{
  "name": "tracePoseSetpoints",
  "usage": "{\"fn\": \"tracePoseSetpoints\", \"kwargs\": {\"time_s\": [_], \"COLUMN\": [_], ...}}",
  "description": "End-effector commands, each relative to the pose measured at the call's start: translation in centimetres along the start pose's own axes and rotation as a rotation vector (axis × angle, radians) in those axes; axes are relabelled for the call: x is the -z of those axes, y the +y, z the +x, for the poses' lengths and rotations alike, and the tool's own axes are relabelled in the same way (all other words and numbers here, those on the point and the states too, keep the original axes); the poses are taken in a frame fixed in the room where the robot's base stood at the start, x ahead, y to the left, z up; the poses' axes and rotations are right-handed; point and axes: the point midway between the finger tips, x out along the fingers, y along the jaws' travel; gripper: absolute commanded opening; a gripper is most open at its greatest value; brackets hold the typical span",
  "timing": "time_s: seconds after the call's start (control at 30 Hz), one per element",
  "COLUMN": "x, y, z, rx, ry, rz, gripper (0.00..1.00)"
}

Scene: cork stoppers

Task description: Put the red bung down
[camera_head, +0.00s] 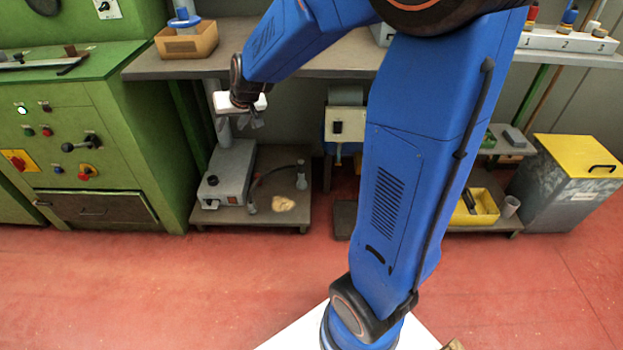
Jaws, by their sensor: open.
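A small red piece (532,13), which may be the red bung, stands at the left end of a white rack (567,44) at the top right. The rack is marked with numbers, and the picture's top edge cuts off part of what stands in it. My gripper (250,122) points down at the front edge of the grey bench, left of the middle, far to the left of the rack. Its jaws are open and I see nothing held in them. They look small and dark against the shelf below.
A blue piece (570,16) and pale stoppers stand in the rack. A wooden box (190,46) with a blue and white item stands on the bench (315,64) at the left. A grey device (228,175) sits on the low shelf under my gripper. Green machine (80,150) at left.

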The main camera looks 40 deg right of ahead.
Motion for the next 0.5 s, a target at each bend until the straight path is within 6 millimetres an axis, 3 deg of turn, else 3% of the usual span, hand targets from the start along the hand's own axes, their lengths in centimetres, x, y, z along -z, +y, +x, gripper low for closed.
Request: {"fn": "tracePoseSetpoints", "kwargs": {"time_s": [0.03, 0.2, 0.5], "x": [-0.8, -4.1, -11.1], "y": [-0.1, -0.1, 1.0], "z": [-1.9, -7.0, -15.1], "rx": [0.003, 0.005, -0.016], "ry": [-0.004, -0.037, -0.098], "rz": [-0.013, -0.054, -0.120], "gripper": [0.42, 0.42, 0.42]}}
